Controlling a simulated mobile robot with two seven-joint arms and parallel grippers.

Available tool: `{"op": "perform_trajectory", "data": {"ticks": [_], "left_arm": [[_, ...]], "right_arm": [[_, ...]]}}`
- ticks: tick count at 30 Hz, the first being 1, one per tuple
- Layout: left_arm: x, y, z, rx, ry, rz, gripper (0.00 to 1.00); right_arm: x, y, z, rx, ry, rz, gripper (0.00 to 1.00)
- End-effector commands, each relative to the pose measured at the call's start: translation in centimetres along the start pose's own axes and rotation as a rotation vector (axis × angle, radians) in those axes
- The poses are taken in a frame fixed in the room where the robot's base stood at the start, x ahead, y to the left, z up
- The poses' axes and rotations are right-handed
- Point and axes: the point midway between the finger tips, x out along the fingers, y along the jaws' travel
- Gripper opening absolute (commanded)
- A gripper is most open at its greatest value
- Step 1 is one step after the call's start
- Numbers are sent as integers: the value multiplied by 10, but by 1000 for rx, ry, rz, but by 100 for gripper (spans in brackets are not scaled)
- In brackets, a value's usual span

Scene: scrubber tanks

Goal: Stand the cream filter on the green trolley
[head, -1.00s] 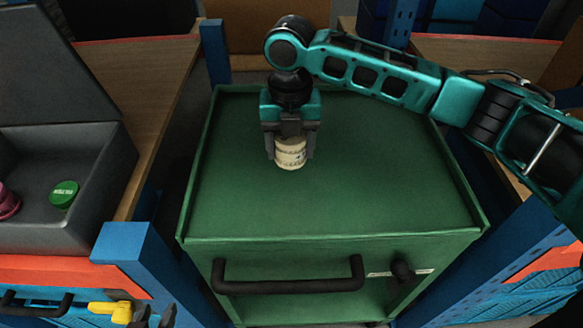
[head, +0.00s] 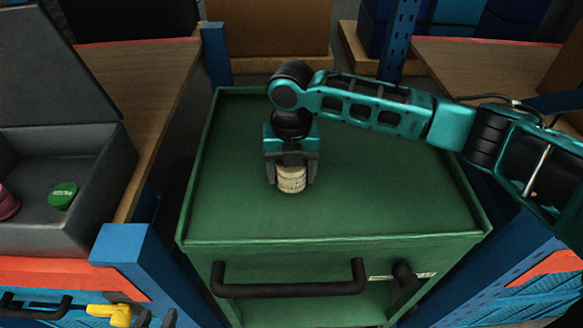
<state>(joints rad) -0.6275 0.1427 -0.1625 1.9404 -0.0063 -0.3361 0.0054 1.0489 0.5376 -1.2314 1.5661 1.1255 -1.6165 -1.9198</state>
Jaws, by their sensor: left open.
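The cream filter (head: 291,180) is a short pale cylinder with faint markings, between the fingers of my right gripper (head: 291,178). That gripper points down and is shut on the filter, its fingers covering the filter's sides. The filter is upright over the left-middle of the green trolley top (head: 390,195). I cannot tell whether its base touches the surface. My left gripper (head: 155,319) shows only as dark fingertips at the bottom left edge, apart and empty.
The trolley has a raised rim and a black front handle (head: 290,288). A grey open box (head: 95,190) at left holds a green-lidded item (head: 62,196) and a pink item (head: 7,204). A yellow-handled thing (head: 110,312) is at lower left. The trolley's right side is clear.

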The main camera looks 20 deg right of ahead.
Motion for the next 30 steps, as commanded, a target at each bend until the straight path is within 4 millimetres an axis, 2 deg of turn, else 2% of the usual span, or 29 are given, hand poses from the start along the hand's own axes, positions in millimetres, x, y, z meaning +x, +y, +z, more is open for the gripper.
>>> {"op": "perform_trajectory", "data": {"ticks": [1,5,14,17,30], "left_arm": [[0,0,0,0,0,0,43],[0,0,0,0,0,0,43],[1,0,1,0,0,1,43],[-1,0,-1,0,0,1,43],[-6,0,-10,1,1,1,43]], "right_arm": [[0,0,0,0,0,0,76],[0,0,0,0,0,0,88],[-3,0,0,0,-1,1,88],[-16,0,0,0,-1,1,88],[-104,1,1,0,-2,2,88]]}}
